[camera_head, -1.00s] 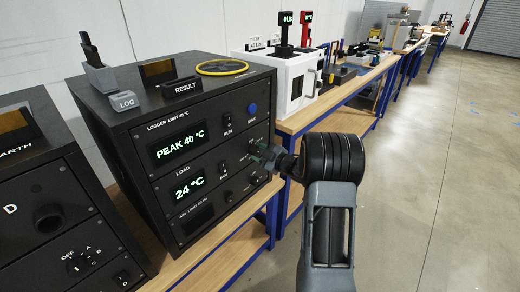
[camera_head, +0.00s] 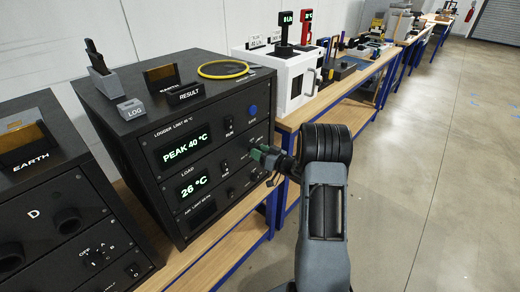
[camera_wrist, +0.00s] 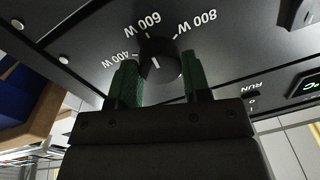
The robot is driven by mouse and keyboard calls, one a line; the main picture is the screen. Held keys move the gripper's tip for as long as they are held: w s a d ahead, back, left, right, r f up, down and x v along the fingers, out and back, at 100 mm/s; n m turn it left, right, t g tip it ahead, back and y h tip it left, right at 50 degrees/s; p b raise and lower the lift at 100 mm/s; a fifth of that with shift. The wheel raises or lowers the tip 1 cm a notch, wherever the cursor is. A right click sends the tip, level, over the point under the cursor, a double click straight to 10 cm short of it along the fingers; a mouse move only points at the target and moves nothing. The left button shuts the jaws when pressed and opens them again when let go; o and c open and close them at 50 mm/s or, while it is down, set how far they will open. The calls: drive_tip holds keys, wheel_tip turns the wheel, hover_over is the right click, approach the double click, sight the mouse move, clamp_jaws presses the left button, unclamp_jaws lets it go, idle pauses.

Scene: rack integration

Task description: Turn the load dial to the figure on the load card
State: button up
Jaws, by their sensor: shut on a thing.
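The black load dial (camera_wrist: 160,68) shows in the wrist view, with 400 W, 600 W and 800 W printed around it. It bears a short white mark; which figure this points at I cannot tell for sure. My gripper (camera_wrist: 160,85) is shut on the dial, one green finger at each side. In the head view, my gripper (camera_head: 263,153) is at the right part of the black logger's front (camera_head: 215,150), and it hides the dial there. I cannot make out a load card with a figure in either view.
The logger displays read PEAK 40 °C (camera_head: 185,148) and 26 °C (camera_head: 193,186). A RUN switch (camera_head: 228,123) and a blue button (camera_head: 253,110) are close to my gripper. A white machine (camera_head: 290,78) stands behind on the bench. The floor at right is clear.

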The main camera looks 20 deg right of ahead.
drive_tip(key=m+t+p, duration=0.1)
drive_tip(key=m+p, duration=0.3)
drive_tip(key=m, duration=0.7)
drive_tip(key=shift+a, duration=0.1)
drive_tip(key=shift+m+h, duration=0.3)
drive_tip(key=shift+m, duration=0.2)
drive_tip(key=o, duration=0.9)
drive_tip(key=shift+s, duration=0.1)
drive_tip(key=b+v, duration=0.1)
drive_tip(key=v, duration=1.2)
drive_tip(key=shift+s+d, duration=0.25)
